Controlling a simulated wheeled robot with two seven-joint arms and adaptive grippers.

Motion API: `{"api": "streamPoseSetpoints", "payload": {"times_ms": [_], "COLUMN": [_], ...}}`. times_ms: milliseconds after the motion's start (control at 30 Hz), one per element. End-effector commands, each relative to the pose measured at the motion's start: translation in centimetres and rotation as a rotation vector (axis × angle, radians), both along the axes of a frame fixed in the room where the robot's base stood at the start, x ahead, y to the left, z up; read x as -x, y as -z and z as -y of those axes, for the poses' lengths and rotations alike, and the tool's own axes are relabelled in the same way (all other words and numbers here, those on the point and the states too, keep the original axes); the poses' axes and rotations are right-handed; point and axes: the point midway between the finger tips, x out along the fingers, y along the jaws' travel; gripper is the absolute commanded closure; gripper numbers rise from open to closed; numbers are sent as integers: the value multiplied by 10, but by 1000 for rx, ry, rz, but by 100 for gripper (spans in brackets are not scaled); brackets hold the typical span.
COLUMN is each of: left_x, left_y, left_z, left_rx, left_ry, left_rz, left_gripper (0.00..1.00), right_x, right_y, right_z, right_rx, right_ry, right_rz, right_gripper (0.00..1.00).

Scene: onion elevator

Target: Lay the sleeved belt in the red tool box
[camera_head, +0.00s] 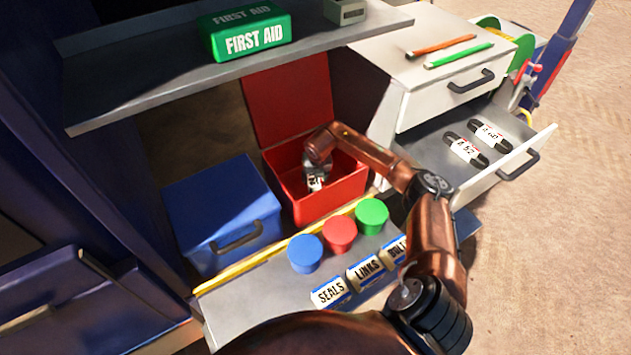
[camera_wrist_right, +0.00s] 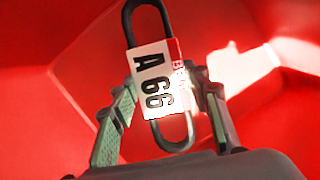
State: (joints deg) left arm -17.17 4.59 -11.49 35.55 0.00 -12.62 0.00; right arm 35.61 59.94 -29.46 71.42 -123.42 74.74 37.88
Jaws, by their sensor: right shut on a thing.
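The red tool box (camera_head: 300,203) stands open in the cabinet, its lid (camera_head: 290,100) raised at the back. My right gripper (camera_head: 317,180) reaches down into the box. It is shut on the sleeved belt, a black loop in a white and red sleeve marked A 66 (camera_wrist_right: 150,80). In the right wrist view my right gripper (camera_wrist_right: 160,100) has one finger on each side of the sleeve, with red walls all around. In the head view only a little of the belt shows under the gripper. I cannot tell whether the belt touches the box floor. My left gripper is not in view.
A closed blue box (camera_head: 220,205) stands left of the red box. Blue, red and green round pots (camera_head: 340,233) and labelled packs (camera_head: 364,271) stand on a front ledge. An open drawer (camera_head: 520,165) at right holds two more sleeved belts (camera_head: 466,150). A first aid box (camera_head: 245,32) sits on the shelf above.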

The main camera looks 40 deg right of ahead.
Motion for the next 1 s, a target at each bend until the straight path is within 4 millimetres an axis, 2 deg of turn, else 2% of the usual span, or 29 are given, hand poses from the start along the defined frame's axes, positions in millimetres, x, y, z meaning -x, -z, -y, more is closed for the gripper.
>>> {"api": "streamPoseSetpoints", "payload": {"times_ms": [33,133,467,500,733,1000], "left_x": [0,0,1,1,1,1], "left_y": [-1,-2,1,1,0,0], "left_z": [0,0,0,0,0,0], "left_rx": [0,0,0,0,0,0], "left_ry": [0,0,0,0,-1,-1], "left_rz": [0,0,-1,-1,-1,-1], "left_gripper": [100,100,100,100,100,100], "right_x": [1,0,0,1,1,1], "right_y": [9,19,22,23,22,21], "right_z": [0,0,0,0,0,1], "right_rx": [-1,-1,1,1,1,1], "right_ry": [1,0,-1,-1,-1,-1], "right_rz": [-4,0,-1,-1,-1,-1], "right_gripper": [86,86,86,56,40,40]}}
